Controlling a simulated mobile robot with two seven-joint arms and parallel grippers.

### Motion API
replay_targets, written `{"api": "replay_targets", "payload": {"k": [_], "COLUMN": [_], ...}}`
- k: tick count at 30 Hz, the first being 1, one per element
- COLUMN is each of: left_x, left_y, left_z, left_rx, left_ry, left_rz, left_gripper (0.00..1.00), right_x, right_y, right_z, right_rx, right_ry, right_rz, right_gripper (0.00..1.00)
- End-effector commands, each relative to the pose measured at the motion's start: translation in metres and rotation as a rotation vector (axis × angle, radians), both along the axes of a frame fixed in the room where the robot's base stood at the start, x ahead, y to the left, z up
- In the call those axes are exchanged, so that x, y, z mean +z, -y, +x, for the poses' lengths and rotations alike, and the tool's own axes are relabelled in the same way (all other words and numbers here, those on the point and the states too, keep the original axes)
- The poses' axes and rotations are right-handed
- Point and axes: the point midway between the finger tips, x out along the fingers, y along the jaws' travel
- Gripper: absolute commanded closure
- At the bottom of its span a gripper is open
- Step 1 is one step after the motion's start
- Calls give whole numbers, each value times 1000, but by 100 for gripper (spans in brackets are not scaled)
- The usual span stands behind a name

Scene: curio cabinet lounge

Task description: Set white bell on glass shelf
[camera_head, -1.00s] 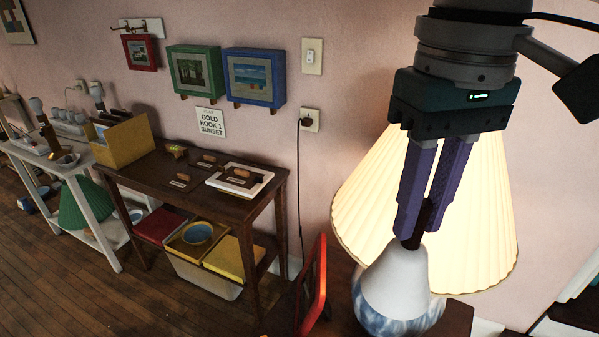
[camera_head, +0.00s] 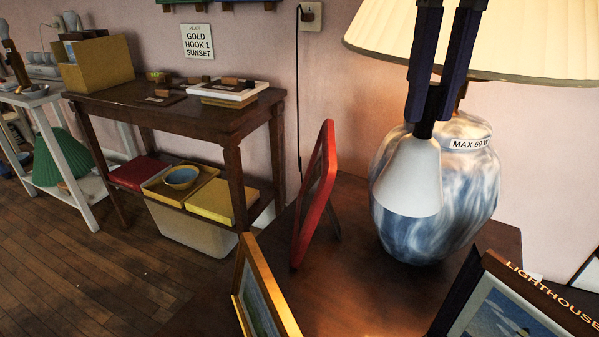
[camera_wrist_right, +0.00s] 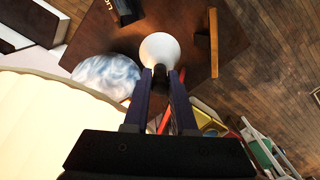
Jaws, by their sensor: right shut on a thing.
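The white bell (camera_head: 411,181) hangs mouth down from my right gripper (camera_head: 428,112), which is shut on its dark handle. In the head view the bell is in front of the blue-and-white lamp base (camera_head: 440,215), above the dark wooden table (camera_head: 345,300). The right wrist view also shows the bell (camera_wrist_right: 160,48) at the tips of my right gripper (camera_wrist_right: 160,80). I cannot tell from the frames how high it hangs over the table. I see no glass shelf. My left gripper is not in view.
A red frame (camera_head: 318,195) stands left of the lamp, a gold frame (camera_head: 262,290) nearer. A dark frame lettered LIGHTHOUSE (camera_head: 500,310) is front right. The pleated lampshade (camera_head: 520,40) is close behind my gripper. A brown side table (camera_head: 225,118) stands left; wooden floor lies between.

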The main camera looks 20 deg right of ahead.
Motion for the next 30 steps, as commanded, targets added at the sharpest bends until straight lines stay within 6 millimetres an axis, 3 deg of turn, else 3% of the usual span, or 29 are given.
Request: {"api": "replay_targets", "payload": {"k": [5,21,25,30], "left_x": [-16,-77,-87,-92], "left_y": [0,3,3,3], "left_z": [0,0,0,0], "left_rx": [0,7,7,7], "left_ry": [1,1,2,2], "left_rz": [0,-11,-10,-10], "left_gripper": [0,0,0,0], "right_x": [-28,-189,-215,-229], "right_y": [1,1,0,0], "right_z": [0,-1,0,0], "right_rx": [-2,-1,-2,-1], "right_ry": [-3,-3,0,0], "right_rz": [-1,-1,-1,-1], "right_gripper": [100,100,100,100]}}
